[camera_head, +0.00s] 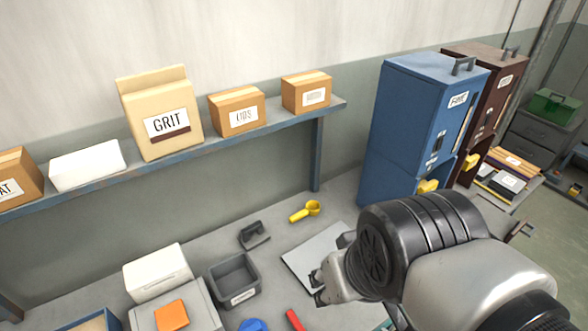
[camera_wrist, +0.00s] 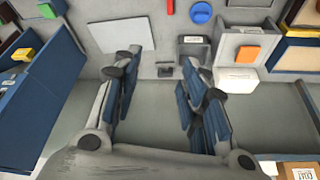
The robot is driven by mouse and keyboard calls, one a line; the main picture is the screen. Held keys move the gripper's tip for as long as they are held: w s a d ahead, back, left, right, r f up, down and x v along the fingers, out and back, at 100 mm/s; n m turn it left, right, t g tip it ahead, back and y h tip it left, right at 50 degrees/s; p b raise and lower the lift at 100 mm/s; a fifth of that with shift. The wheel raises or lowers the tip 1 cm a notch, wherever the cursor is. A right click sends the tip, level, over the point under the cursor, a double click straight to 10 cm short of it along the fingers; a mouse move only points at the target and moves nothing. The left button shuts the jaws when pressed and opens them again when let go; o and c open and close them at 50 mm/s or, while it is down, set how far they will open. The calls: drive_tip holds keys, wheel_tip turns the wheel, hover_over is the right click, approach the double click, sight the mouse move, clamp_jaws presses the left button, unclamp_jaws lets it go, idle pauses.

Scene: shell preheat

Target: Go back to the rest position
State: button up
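My gripper (camera_wrist: 165,70) is open and empty in the wrist view, its two fingers well apart with nothing between them but the bench and wall beyond. In the head view my gripper (camera_head: 322,282) is partly hidden by my own wrist and appears above the pale flat plate (camera_head: 312,255) on the bench. That plate also shows in the wrist view (camera_wrist: 116,36), beyond the left finger. I cannot tell the exact height of the fingers above the bench.
A yellow scoop (camera_head: 306,211), a dark handled tool (camera_head: 254,235) and a grey bin (camera_head: 234,280) lie left of my gripper. A blue dispenser (camera_head: 415,130) stands behind right. A shelf (camera_head: 90,187) carries a GRIT bag (camera_head: 158,112) and boxes.

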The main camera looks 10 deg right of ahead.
drive_tip(key=shift+s+r, duration=0.2)
drive_tip(key=shift+s, duration=0.35)
wheel_tip(320, 180, down, 8)
drive_tip(key=b, duration=0.7)
drive_tip(key=shift+r+b, duration=0.15)
drive_tip(key=shift+b, duration=0.2)
